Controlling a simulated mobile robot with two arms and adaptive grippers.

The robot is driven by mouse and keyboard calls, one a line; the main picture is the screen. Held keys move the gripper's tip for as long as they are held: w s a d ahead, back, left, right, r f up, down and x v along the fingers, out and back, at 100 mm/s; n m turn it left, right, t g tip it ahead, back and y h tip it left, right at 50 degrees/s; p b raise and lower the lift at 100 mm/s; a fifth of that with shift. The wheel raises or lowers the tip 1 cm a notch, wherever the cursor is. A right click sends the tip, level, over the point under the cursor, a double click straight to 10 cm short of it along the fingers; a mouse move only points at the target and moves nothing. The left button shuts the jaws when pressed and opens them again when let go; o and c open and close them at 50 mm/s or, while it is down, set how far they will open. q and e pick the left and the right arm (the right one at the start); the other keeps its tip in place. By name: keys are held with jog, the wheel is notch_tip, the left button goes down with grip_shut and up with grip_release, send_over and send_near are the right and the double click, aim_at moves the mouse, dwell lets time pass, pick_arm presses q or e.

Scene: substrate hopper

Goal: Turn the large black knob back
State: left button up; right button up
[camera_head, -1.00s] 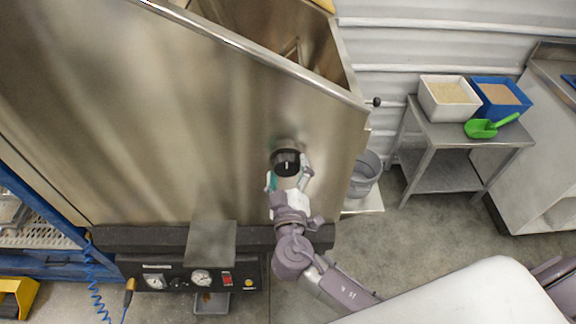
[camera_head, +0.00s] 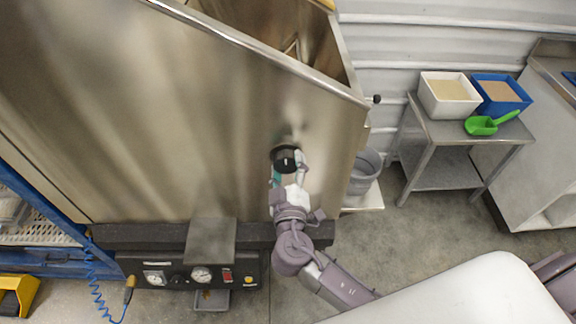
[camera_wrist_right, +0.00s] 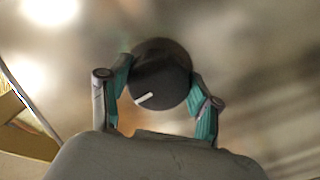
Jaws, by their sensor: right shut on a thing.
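The large black knob (camera_head: 286,158) sits on the steel side wall of the hopper (camera_head: 190,120). In the right wrist view the knob (camera_wrist_right: 160,75) is round, and its white pointer line is toward the lower left. My right gripper (camera_head: 288,175) reaches the knob from below in the head view. Its two teal-padded fingers (camera_wrist_right: 160,92) are on either side of the knob and shut on it. My left gripper is not in either view.
Below the hopper wall is a control panel (camera_head: 190,278) with gauges and small buttons. A bracket plate (camera_head: 211,243) juts out above it. To the right stand a grey bucket (camera_head: 364,172) and a steel table (camera_head: 455,135) with a white bin, a blue bin and a green scoop.

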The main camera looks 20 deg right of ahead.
jog(key=n, duration=0.3)
jog(key=shift+n, duration=0.4)
jog(key=shift+r+n+p, duration=0.15)
jog(key=shift+n+p, duration=0.25)
jog(key=shift+n, duration=2.1)
jog(key=o, duration=1.1)
jog(key=shift+o, duration=0.2)
jog(key=shift+s, duration=0.1)
jog(key=v, duration=1.2)
